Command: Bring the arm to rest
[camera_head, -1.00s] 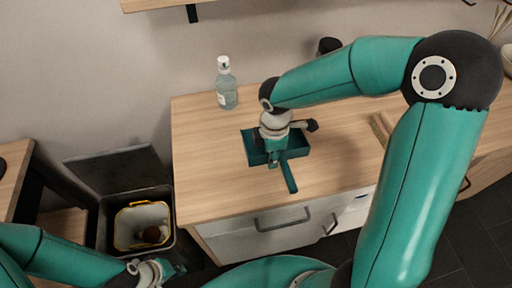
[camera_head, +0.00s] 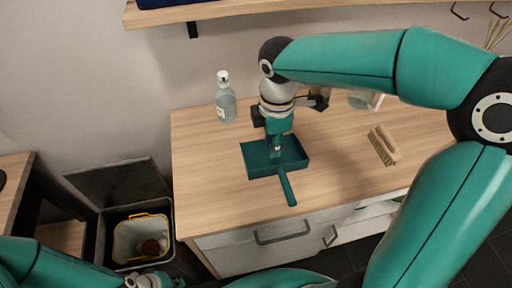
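My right arm comes in from the right side and reaches over the wooden counter. Its gripper (camera_head: 277,150) points down just above a teal dustpan (camera_head: 257,165). Gripper and dustpan overlap in this view, so I cannot tell whether they touch or how far the fingers are apart. The dustpan lies on the counter with its handle towards the front edge. My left gripper (camera_head: 160,282) is low at the bottom edge, in front of the bin, and partly cut off.
A clear bottle (camera_head: 226,104) stands left of the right gripper. A brush (camera_head: 384,145) lies on the counter (camera_head: 210,185) to the right. A bin (camera_head: 118,257) with a raised lid stands left of the counter. A wooden shelf (camera_head: 225,10) hangs above.

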